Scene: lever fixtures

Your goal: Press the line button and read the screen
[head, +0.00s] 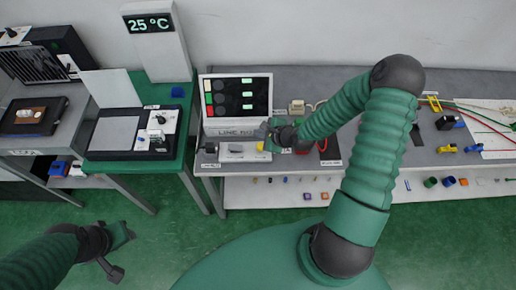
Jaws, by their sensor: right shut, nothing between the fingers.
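The line screen (222,97) is a black display in a pale frame with three rows, each with a lit green mark on the right. My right gripper (268,131) is shut and empty, just above this box. It partly hides that area, and I cannot make out the button or any contact. My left gripper (124,254) is open over the floor at lower left.
A green table (170,172) at left holds a device with a lever and a tall "25 °C" display (153,42). The grey bench (300,80) holds cables and small yellow and blue parts at right. A lower shelf (280,194) holds small coloured pieces.

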